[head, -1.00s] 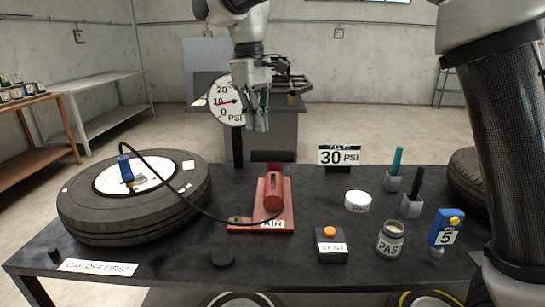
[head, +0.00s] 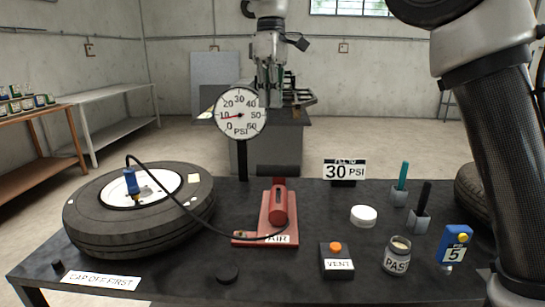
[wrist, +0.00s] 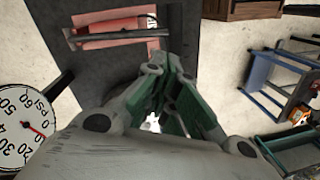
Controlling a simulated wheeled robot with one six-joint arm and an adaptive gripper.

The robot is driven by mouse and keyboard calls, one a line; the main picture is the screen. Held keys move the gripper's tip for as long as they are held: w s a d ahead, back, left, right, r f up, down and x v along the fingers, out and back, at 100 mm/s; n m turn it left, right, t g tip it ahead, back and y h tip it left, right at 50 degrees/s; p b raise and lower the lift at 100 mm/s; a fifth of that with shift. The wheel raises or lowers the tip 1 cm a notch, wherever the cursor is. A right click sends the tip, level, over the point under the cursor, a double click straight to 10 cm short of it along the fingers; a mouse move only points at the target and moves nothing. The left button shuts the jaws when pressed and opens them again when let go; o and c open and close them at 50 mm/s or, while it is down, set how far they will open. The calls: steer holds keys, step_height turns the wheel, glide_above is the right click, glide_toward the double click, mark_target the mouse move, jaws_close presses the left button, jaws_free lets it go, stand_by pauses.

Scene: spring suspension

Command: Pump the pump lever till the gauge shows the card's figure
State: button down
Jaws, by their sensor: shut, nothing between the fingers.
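The red pump (head: 279,206) stands mid-table, its dark lever bar (head: 279,171) at the back. The pump also shows in the wrist view (wrist: 110,26), with the bar (wrist: 105,34) across it. My gripper (head: 270,102) is shut and empty, raised above and beyond the pump, apart from the lever. In the wrist view its fingers (wrist: 168,72) converge with nothing between them. The round gauge (head: 240,124) stands on a post; its red needle points near 10. The dial shows partly in the wrist view (wrist: 22,118). The card (head: 344,169) reads 30 PSI.
A black hose (head: 178,195) runs from the pump to a blue chuck (head: 130,181) on the tyre (head: 90,223). The vent button box (head: 337,262), paste jar (head: 397,256), white lid (head: 363,215) and blue tag (head: 455,244) stand on the right. A cap-off-first label (head: 101,279) lies front left.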

mark_target(279, 168)
steer(key=n, duration=0.1)
steer(key=s+r+n, duration=0.1)
steer(key=n, duration=0.2)
steer(key=shift+s+d+r+n+g, duration=0.2)
steer(key=shift+s+r+n+g, duration=0.1)
steer(key=shift+s+r+g, duration=0.1)
steer(key=shift+f, duration=0.1)
steer(key=s+f, duration=0.1)
steer(key=f, duration=0.8)
steer(key=s+f, duration=0.1)
steer(key=f, duration=0.3)
steer(key=shift+s+f, duration=0.3)
steer(key=shift+f, duration=0.05)
